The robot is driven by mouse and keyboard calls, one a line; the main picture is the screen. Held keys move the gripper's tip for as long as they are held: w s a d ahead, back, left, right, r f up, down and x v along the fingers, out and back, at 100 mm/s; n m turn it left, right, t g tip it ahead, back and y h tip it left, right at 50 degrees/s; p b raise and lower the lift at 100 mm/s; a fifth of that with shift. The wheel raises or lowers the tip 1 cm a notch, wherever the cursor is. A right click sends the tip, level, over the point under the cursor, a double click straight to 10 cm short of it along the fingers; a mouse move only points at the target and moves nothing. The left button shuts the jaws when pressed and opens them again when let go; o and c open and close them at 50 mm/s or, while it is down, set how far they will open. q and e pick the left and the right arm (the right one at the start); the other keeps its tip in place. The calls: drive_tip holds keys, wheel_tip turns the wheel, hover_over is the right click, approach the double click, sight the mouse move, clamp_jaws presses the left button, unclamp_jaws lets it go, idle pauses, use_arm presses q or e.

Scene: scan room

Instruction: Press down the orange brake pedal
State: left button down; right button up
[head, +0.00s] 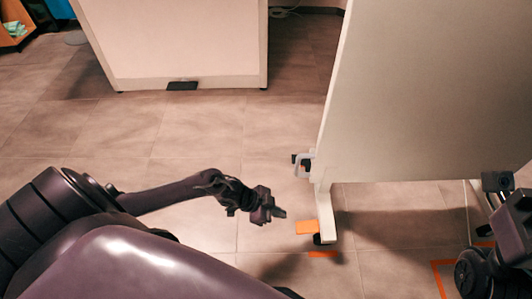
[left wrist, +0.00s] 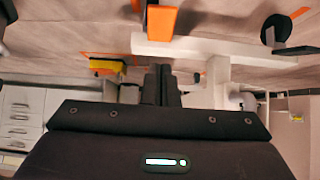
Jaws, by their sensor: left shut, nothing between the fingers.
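The orange brake pedal (head: 307,227) sticks out to the left from the foot of a white upright panel, low over the floor. In the left wrist view the orange pedal (left wrist: 161,22) is at the top, against a white bar. My left gripper (head: 277,212) is shut and empty. In the head view it appears just left of and slightly above the pedal, with a gap between them. Its closed fingers (left wrist: 160,80) show below the pedal in the left wrist view. My right arm shows at the right edge; its fingers are not clear.
The large white panel (head: 430,90) stands on the right, with a clamp-like fitting (head: 303,163) on its left edge. Orange tape (head: 440,277) marks the floor. A white cabinet (head: 175,40) stands at the back. The tiled floor (head: 200,140) between is clear.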

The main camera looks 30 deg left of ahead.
use_arm(q)
drive_tip(key=shift+a+f+p+v, duration=0.1)
drive_tip(key=shift+p+v, duration=0.15)
drive_tip(key=shift+v, duration=0.5)
drive_tip(key=shift+a+f+p+v, duration=0.1)
drive_tip(key=shift+f+p+v, duration=0.1)
drive_tip(key=shift+v, duration=0.6)
drive_tip(key=shift+a+f+p+v, duration=0.1)
drive_tip(key=shift+p+v, duration=0.15)
drive_tip(key=shift+v, duration=0.5)
drive_tip(key=shift+s, duration=0.15)
